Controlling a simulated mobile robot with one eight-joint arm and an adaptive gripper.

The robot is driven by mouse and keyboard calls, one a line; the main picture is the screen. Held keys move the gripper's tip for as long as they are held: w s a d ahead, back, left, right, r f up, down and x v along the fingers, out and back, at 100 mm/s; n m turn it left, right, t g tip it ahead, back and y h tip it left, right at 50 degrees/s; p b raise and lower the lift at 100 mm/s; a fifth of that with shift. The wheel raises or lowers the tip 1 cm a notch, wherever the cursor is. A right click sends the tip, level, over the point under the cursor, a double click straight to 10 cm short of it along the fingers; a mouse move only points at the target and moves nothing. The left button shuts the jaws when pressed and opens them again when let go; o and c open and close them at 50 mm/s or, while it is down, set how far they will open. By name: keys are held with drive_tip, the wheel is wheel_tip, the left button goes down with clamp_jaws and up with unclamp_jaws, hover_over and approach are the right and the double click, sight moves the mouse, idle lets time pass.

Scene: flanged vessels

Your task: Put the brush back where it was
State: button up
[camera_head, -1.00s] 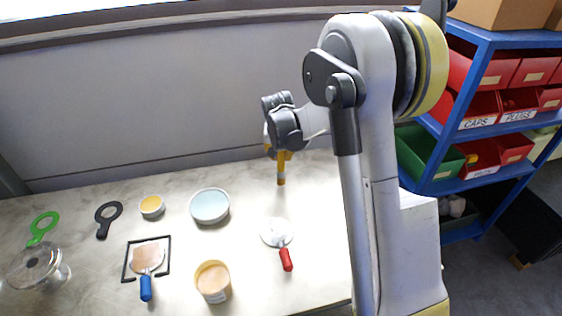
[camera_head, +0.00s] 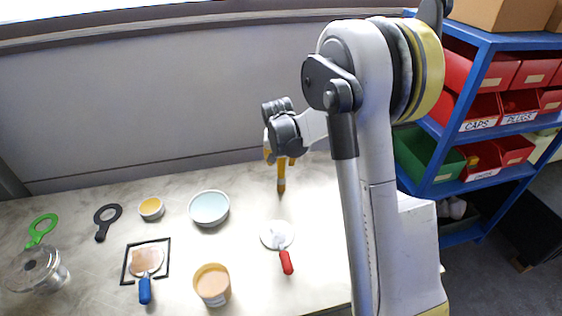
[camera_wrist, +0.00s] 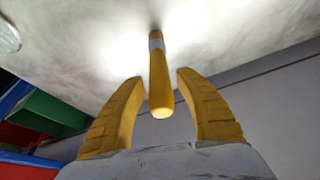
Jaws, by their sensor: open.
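The brush (camera_head: 281,176) has a yellow handle and a darker lower end; it points down at the table (camera_head: 330,220) below my gripper (camera_head: 280,158). In the wrist view the brush (camera_wrist: 160,85) runs away from me towards the pale table, with a light band near its far end. Its near handle end lies between the two yellow fingers of my gripper (camera_wrist: 160,105). The fingers are apart, with a gap showing on each side of the handle. I cannot tell whether the brush's lower end touches the table.
A red-handled tool (camera_head: 286,262) lies on a white disc. A pale blue bowl (camera_head: 209,207), a peach tub (camera_head: 212,285), a yellow pot (camera_head: 151,208), a blue-handled tool (camera_head: 145,290) at a black square frame and a glass jar (camera_head: 38,270) stand left. Blue shelving (camera_head: 462,130) stands right.

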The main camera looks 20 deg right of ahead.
drive_tip(key=p+v, duration=0.2)
drive_tip(key=v, duration=0.9)
drive_tip(key=s+a+r+n+t, duration=0.1)
drive_tip(key=s+a+r, duration=0.25)
drive_tip(key=s, duration=0.25)
drive_tip(key=s+a+r+n, duration=0.1)
drive_tip(key=s+a+r, duration=0.2)
drive_tip(key=s+r, duration=0.25)
drive_tip(key=s+a+n+t+y, duration=0.1)
drive_tip(key=s+a, duration=0.1)
drive_tip(key=s, duration=0.5)
drive_tip(key=s+a+f+n+t+y, duration=0.1)
drive_tip(key=s+a+n, duration=0.1)
drive_tip(key=s, duration=0.6)
drive_tip(key=shift+a+f+n, duration=0.15)
drive_tip(key=shift+a+n, duration=0.15)
drive_tip(key=shift+a, duration=0.05)
wheel_tip(320, 180, down, 8)
drive_tip(key=b, duration=0.7)
drive_tip(key=shift+r, duration=0.25)
